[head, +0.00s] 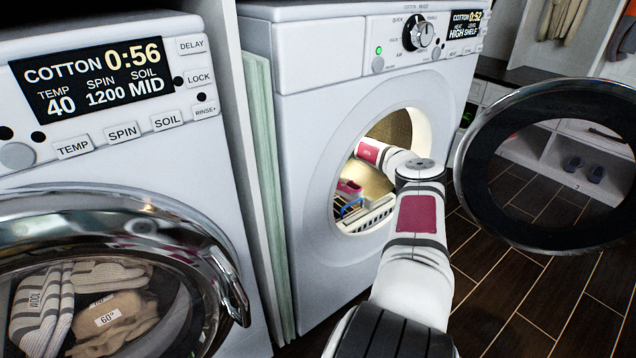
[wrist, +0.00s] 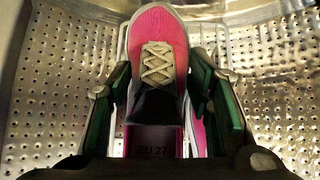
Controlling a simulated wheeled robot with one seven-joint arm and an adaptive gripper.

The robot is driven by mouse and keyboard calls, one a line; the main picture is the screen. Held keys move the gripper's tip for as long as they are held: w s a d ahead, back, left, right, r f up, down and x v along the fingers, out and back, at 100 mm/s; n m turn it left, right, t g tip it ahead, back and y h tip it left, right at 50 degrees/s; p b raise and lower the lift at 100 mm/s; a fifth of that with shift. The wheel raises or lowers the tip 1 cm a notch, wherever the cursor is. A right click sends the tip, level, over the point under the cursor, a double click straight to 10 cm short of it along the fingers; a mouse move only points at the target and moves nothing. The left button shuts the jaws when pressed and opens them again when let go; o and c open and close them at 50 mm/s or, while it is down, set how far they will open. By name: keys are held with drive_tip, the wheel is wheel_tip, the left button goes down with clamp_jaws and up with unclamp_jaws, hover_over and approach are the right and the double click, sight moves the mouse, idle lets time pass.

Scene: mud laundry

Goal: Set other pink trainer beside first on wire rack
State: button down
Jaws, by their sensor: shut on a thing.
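A pink trainer (wrist: 160,35) with beige laces, a white sole edge and an insole marked EU 27 fills the middle of the wrist view, toe away from me. My gripper (wrist: 161,75) is shut on it, green pads on both sides. Inside the dryer drum, the head view shows a white wire rack (head: 368,217) low in the opening, with a pink trainer (head: 349,187) above it. I cannot tell whether that is the held trainer or the other one. White wire shows beside the held trainer in the wrist view; contact with the rack is unclear.
My arm passes through the round opening of the dryer (head: 318,130). Its open door (head: 470,150) stands to the right. A washer (head: 215,150) with a closed glass door is at the left. The perforated drum wall (wrist: 55,75) surrounds the trainer. Dark floor (head: 520,300) is clear at right.

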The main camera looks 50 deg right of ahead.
drive_tip(key=shift+f+b, duration=1.1)
drive_tip(key=shift+f, duration=1.4)
drive_tip(key=shift+f, duration=0.35)
drive_tip(key=shift+f, duration=0.3)
drive_tip(key=c, duration=0.7)
unclamp_jaws()
drive_tip(key=shift+c, duration=0.2)
drive_tip(key=shift+r, duration=0.1)
drive_tip(key=shift+r, duration=0.25)
drive_tip(key=p+v, duration=0.5)
drive_tip(key=v, duration=0.6)
drive_tip(key=shift+s+r, duration=0.1)
drive_tip(key=shift+r, duration=0.35)
drive_tip(key=shift+s+r+p, duration=0.15)
drive_tip(key=shift+s+p, duration=0.15)
drive_tip(key=shift+p, duration=0.05)
